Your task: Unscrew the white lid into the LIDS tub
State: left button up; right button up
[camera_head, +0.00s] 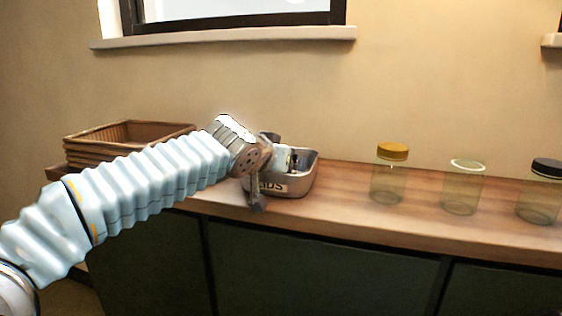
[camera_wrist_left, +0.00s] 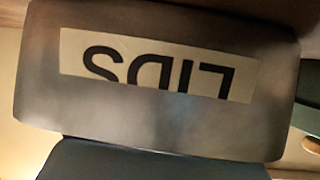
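The silver-grey LIDS tub (camera_head: 304,180) stands on the wooden counter, left of the jars. My left gripper (camera_head: 264,172) is over the tub's near left side and hides part of it. Its finger gap is not clear. A small white piece (camera_head: 283,158) shows beside the gripper at the tub's opening; I cannot tell if it is the white lid or a gripper part. The middle clear jar (camera_head: 462,190) shows a pale rim and no raised cap. In the left wrist view the tub's label (camera_wrist_left: 158,66) appears upside down and close. My right gripper is not in view.
A jar with a gold lid (camera_head: 392,152) stands left of the middle jar. A jar with a black lid (camera_head: 548,168) stands at the right edge. Stacked brown trays (camera_head: 130,133) sit at the back left. The counter between tub and jars is clear.

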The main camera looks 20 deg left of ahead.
pick_arm(q)
jog(key=shift+f, duration=0.35)
